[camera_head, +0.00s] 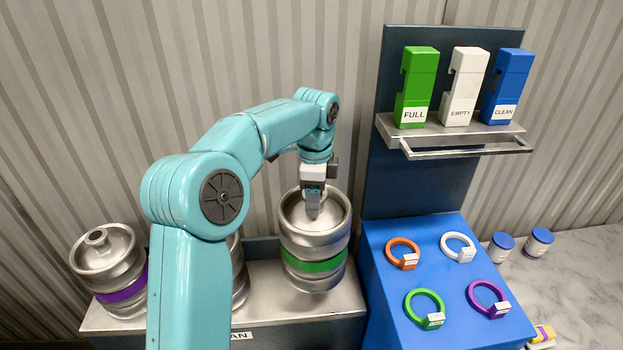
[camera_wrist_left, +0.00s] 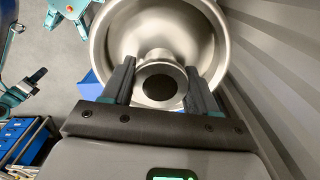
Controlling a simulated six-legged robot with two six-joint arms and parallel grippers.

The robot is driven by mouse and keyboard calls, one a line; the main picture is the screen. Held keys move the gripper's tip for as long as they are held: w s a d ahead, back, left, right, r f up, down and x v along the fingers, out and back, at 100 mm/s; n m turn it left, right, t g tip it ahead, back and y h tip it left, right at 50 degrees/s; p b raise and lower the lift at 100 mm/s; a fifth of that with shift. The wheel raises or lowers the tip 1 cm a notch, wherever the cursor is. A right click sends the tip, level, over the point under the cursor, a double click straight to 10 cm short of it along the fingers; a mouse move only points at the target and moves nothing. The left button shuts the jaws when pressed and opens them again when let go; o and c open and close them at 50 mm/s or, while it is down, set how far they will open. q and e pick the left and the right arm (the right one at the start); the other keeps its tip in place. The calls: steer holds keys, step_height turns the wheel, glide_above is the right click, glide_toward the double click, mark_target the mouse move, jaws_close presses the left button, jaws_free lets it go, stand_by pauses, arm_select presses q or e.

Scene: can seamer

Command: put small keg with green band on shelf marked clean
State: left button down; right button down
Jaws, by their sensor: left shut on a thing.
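The small keg with the green band (camera_head: 314,265) is a silver keg, upright or nearly so, at the right end of the steel shelf (camera_head: 290,306). The shelf's label is partly hidden by my arm and shows "AN". My left gripper (camera_head: 313,205) is shut on the keg's top neck from above. In the left wrist view the neck (camera_wrist_left: 160,84) sits between both fingers, with the keg's rim around it. I cannot tell whether the keg's base touches the shelf. My right gripper is not in view.
A purple-banded keg (camera_head: 110,270) stands at the shelf's left end. Another keg (camera_head: 239,272) is mostly hidden behind my arm. To the right, a blue bench (camera_head: 455,305) holds coloured rings, beside a dark panel (camera_head: 400,190) with FULL, EMPTY and CLEAN blocks.

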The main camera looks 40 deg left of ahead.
arm_select(q)
step_height(320, 180, down, 11)
steer(key=shift+f+p, duration=0.15)
steer(key=shift+p, duration=0.3)
steer(key=shift+f, duration=0.1)
steer(key=shift+c, duration=1.5)
jaws_free()
steer(key=shift+f, duration=0.15)
steer(key=shift+s, duration=0.1)
